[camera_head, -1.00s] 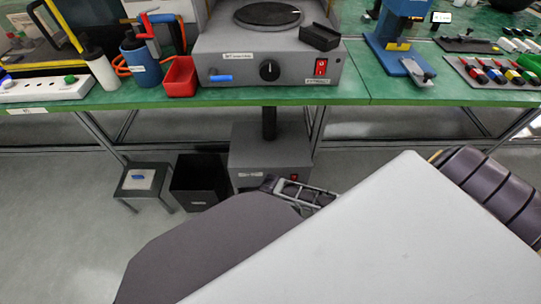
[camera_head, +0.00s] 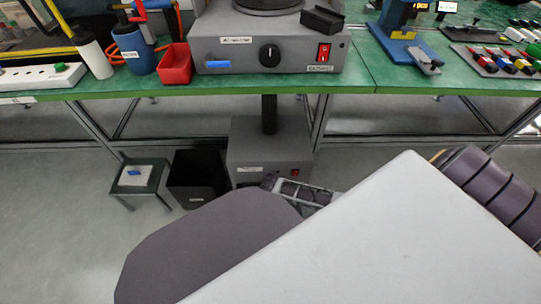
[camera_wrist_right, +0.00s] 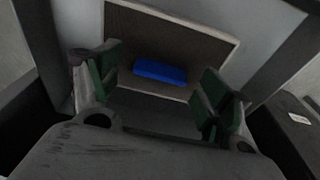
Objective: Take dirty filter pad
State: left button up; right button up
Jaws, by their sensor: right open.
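In the right wrist view, a brownish-grey flat pad (camera_wrist_right: 185,38) with a pale edge sits within a light grey surround. A blue tab (camera_wrist_right: 160,72) stands on its near part. My right gripper (camera_wrist_right: 158,90) is open, its green-padded fingers on either side of the blue tab with gaps on both sides. In the head view, a metal linkage shows in front of a grey box (camera_head: 262,145) under the bench, partly hidden by my arm. A white pad (camera_head: 147,170) with a blue tab lies on a small stool (camera_head: 126,188). My left gripper is not in view.
A black open bin (camera_head: 197,180) stands between the stool and the grey box. Above is a green bench (camera_head: 200,86) with a grey machine (camera_head: 240,55), a red tray (camera_head: 175,65) and tools. Bench legs stand around the box. The floor at left is clear.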

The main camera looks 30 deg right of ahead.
dwell(0.5)
jog(key=c, duration=1.1)
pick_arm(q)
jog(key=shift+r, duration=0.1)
pick_arm(e)
jog(key=shift+r, duration=0.15)
